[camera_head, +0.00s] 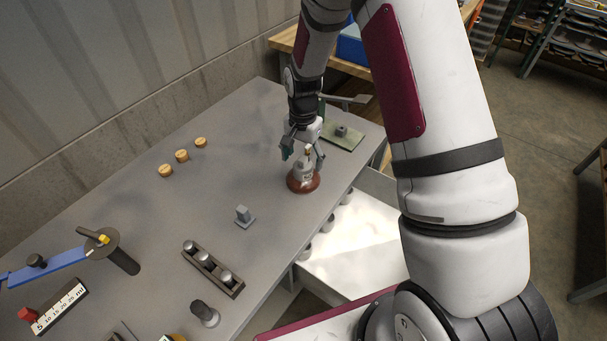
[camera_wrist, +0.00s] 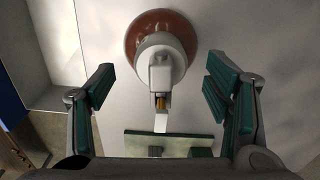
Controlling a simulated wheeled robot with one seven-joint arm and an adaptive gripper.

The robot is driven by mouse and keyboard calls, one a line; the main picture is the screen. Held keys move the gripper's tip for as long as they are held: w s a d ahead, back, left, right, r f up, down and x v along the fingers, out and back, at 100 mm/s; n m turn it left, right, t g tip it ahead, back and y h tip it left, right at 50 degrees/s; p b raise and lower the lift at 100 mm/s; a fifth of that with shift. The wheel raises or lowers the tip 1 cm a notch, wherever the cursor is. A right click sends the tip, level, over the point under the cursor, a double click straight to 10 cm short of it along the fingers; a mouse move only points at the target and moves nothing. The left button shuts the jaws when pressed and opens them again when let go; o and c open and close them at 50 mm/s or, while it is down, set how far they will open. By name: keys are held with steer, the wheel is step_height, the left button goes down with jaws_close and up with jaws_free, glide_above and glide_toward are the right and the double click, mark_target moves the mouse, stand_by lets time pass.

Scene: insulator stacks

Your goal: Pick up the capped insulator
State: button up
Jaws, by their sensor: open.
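The capped insulator (camera_head: 303,179) stands upright on the grey table near its right edge, with a brown disc-shaped skirt and a light grey cap on top. In the wrist view its brown skirt (camera_wrist: 136,38) and pale cap (camera_wrist: 164,62) show at the top centre. A small brass-coloured part shows at the cap's lower side there. My gripper (camera_head: 303,160) is open just above the insulator, with its fingers to either side of the upper part. In the wrist view my gripper (camera_wrist: 157,91) has its green-padded fingers wide apart, and neither touches the insulator.
A green plate (camera_head: 343,138) with a small dark block lies behind the insulator. A small grey block (camera_head: 243,215), a dark rack (camera_head: 213,270) with metal balls and several wooden discs (camera_head: 182,156) stand to the left. The table between them is clear.

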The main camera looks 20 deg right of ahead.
mark_target(303, 168)
steer(key=shift+w+d+f+p, duration=0.1)
steer(key=shift+f+p, duration=0.3)
steer(key=shift+f, duration=1.95)
steer(key=shift+c, duration=0.2)
jaws_close()
